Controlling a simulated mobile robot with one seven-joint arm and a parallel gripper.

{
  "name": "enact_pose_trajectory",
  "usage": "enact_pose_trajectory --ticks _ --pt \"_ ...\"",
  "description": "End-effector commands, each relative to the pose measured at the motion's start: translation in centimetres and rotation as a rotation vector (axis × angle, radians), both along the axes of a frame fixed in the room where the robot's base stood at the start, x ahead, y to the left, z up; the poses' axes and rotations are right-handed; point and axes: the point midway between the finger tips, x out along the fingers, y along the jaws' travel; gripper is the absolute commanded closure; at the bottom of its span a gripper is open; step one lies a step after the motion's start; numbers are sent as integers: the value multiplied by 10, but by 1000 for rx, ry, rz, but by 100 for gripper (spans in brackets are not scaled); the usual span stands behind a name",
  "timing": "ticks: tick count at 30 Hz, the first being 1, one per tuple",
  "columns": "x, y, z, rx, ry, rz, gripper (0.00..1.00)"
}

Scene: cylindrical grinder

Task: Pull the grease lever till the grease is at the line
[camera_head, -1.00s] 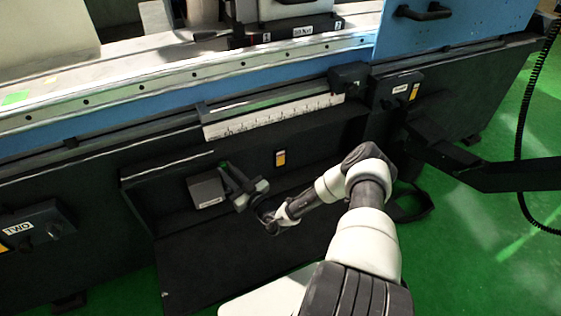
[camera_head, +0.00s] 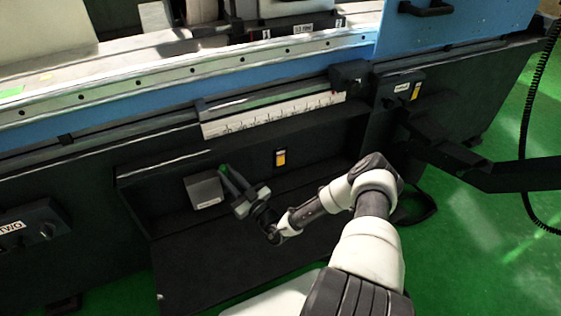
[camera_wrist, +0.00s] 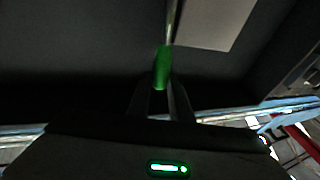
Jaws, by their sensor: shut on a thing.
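The grease lever is a thin metal rod with a green handle (camera_wrist: 162,68), seen upright in the middle of the wrist view. My gripper (camera_wrist: 160,95) is shut on the green handle, its two fingers on either side of the handle's lower end. In the head view my gripper (camera_head: 231,178) is in front of the dark recess of the machine, and a small bit of green shows at its tips. A grey box (camera_head: 204,190) sits just left of it. A small yellow-and-white piece (camera_head: 280,158) is on the recess wall to the right. I cannot make out a grease level or line.
A white scale strip (camera_head: 275,116) runs above the recess. A dark control box (camera_head: 30,228) is at the left and another (camera_head: 402,86) at the upper right. A dark arm (camera_head: 490,175) juts out at the right. Green floor (camera_head: 480,240) is open at right.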

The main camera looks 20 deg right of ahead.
Motion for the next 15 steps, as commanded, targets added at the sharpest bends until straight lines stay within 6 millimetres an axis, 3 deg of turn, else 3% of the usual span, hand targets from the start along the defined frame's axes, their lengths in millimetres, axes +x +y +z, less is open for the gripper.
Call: enact_pose_trajectory --ticks 15 --pt "-7 1 -4 -1 -37 1 100"
